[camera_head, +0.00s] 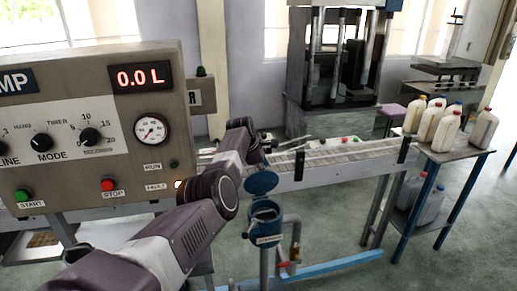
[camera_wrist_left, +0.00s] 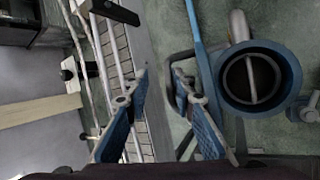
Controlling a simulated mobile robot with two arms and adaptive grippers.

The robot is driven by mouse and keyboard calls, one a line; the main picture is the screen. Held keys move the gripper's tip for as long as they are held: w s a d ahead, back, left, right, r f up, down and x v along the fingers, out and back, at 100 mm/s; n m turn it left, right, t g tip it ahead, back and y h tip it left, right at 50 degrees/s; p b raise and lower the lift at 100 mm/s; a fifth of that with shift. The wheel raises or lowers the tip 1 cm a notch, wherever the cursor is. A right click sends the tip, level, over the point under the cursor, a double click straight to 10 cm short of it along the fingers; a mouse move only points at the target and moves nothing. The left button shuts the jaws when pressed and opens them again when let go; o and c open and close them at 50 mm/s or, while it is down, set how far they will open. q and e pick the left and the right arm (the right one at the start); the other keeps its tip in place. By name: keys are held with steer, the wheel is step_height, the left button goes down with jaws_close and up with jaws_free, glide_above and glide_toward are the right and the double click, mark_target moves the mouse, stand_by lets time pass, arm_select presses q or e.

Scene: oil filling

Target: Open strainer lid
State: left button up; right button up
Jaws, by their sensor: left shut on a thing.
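The strainer (camera_head: 266,226) is a blue pot on a stand, low in the middle of the head view. Its round blue lid (camera_head: 262,183) stands raised and tilted above the mouth. In the left wrist view the strainer's round mouth (camera_wrist_left: 252,78) is uncovered, with a bar across its dark inside. My left gripper (camera_wrist_left: 161,75) is shut on the lid, with its blue-padded fingers still apart; the exact point of hold is unclear. In the head view the fingers are largely hidden by my own arm near the lid. My right gripper is not in view.
A grey control panel (camera_head: 85,125) reading 0.0 L stands at left. A conveyor (camera_head: 340,158) runs behind the strainer. A side table (camera_head: 455,150) with several white bottles stands at right. A blue floor rail (camera_head: 330,266) lies low.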

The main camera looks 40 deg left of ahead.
arm_select(q)
steer(key=w+a+r+p+v, duration=0.1)
steer(key=p+v, duration=0.3)
steer(key=v, duration=1.5)
steer(key=shift+a+r+p, duration=0.25)
steer(key=shift+a+p, duration=0.15)
stand_by(0.5)
steer(key=shift+c, duration=0.4)
